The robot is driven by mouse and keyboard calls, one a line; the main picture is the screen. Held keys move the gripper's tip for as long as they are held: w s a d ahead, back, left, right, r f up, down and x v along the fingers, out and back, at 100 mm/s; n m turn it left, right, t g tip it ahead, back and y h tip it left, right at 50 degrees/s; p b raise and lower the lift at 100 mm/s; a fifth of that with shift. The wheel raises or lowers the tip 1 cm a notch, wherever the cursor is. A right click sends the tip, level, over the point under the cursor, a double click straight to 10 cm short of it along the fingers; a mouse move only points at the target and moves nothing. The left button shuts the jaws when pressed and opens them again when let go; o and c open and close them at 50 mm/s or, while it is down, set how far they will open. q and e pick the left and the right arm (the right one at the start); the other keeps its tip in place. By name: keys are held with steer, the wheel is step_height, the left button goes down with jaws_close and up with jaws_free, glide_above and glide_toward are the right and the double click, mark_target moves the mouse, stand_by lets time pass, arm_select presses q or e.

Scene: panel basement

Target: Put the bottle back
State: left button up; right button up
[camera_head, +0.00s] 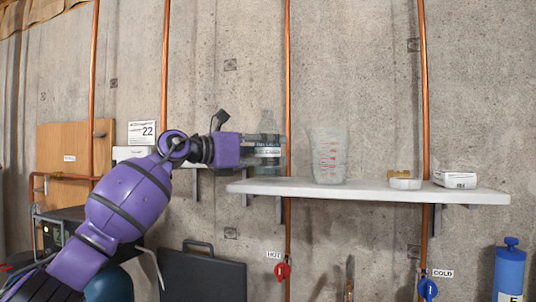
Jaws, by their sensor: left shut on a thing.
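The bottle (268,126) is translucent grey with a dark and white label. It stands upright at the left end of the white wall shelf (370,190). My left gripper (268,150) reaches in from the left on the purple arm and is shut on the bottle around its label. The bottle's base is at about the shelf's top surface; I cannot tell whether it touches. The gripper's fingers are small and partly hard to make out against the bottle. My right gripper is not in view.
A clear measuring cup (329,156) with red marks stands right of the bottle. Copper pipes run up the concrete wall. A red valve (282,271) and blue valve (427,289) sit below the shelf.

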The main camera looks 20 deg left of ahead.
arm_select(q)
steer(key=shift+a+f, duration=0.15)
steer(key=shift+f, duration=0.3)
steer(key=o, duration=1.4)
steer(key=shift+f, duration=0.15)
steer(key=shift+c, duration=0.2)
